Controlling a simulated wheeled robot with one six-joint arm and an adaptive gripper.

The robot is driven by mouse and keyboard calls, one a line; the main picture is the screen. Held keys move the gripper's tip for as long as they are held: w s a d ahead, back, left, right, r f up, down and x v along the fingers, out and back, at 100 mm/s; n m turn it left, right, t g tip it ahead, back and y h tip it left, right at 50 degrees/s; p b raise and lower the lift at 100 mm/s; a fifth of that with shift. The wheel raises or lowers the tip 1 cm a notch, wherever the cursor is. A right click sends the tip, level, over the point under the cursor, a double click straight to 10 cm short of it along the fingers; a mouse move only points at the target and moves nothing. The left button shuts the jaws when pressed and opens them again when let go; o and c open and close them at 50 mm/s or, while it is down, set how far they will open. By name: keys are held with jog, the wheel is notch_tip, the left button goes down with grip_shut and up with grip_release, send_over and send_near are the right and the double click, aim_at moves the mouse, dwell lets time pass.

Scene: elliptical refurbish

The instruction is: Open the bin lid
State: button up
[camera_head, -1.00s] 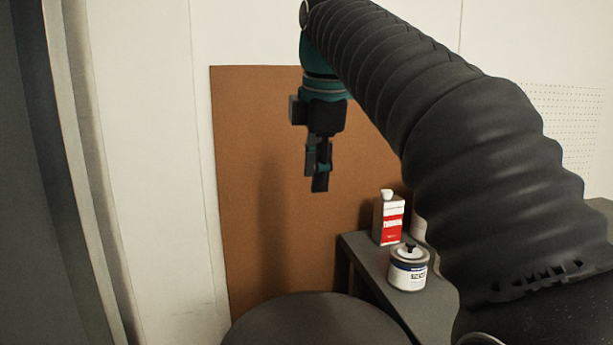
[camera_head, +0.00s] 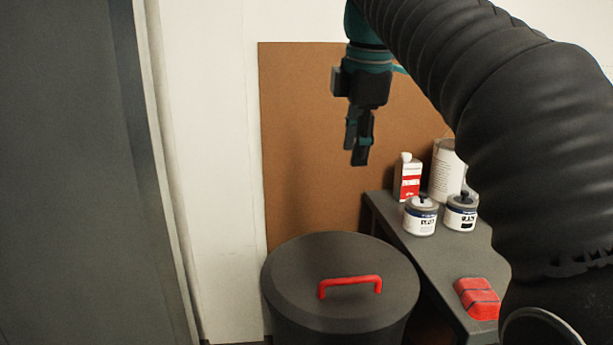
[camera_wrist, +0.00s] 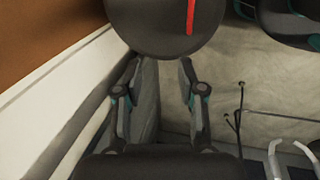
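A round dark grey bin (camera_head: 290,322) stands at the bottom middle of the head view. Its lid (camera_head: 300,265) lies shut on top and has a red handle (camera_head: 350,284). My gripper (camera_head: 358,158) hangs above and behind the lid, pointing down, apart from it. In the wrist view, the two fingers (camera_wrist: 158,72) stand apart with nothing between them, so my gripper is open. There the lid (camera_wrist: 150,30) shows at the top with part of the red handle (camera_wrist: 190,15).
A grey bench (camera_head: 425,255) stands right of the bin, holding a red-and-white carton (camera_head: 408,178), a white container (camera_head: 445,172), two small tins (camera_head: 420,217) (camera_head: 460,213) and a red object (camera_head: 477,298). A brown board (camera_head: 310,140) leans against the wall behind.

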jog(key=m, duration=0.1)
jog(key=m+t, duration=0.2)
jog(key=m, duration=1.5)
send_near(388, 317)
jog(key=f, duration=0.1)
jog(key=a+f, duration=0.1)
jog(key=f, duration=0.3)
jog(key=shift+w+a, duration=0.15)
jog(key=shift+a, duration=0.2)
jog(key=s+d+f+m, duration=0.1)
jog(key=s+d+f, duration=0.1)
jog(key=s+f, duration=0.3)
jog(key=s, duration=0.3)
jog(key=shift+s+f, duration=0.35)
jog(key=shift+f, duration=0.05)
jog(key=shift+s+d+r, duration=0.1)
jog(key=shift+d+r, duration=0.15)
jog(key=shift+r, duration=0.1)
jog(key=shift+s+d+r+t, duration=0.1)
jog(key=shift+d+r+t, duration=0.1)
jog(key=shift+t, duration=0.1)
grip_shut()
jog(key=shift+m, duration=0.3)
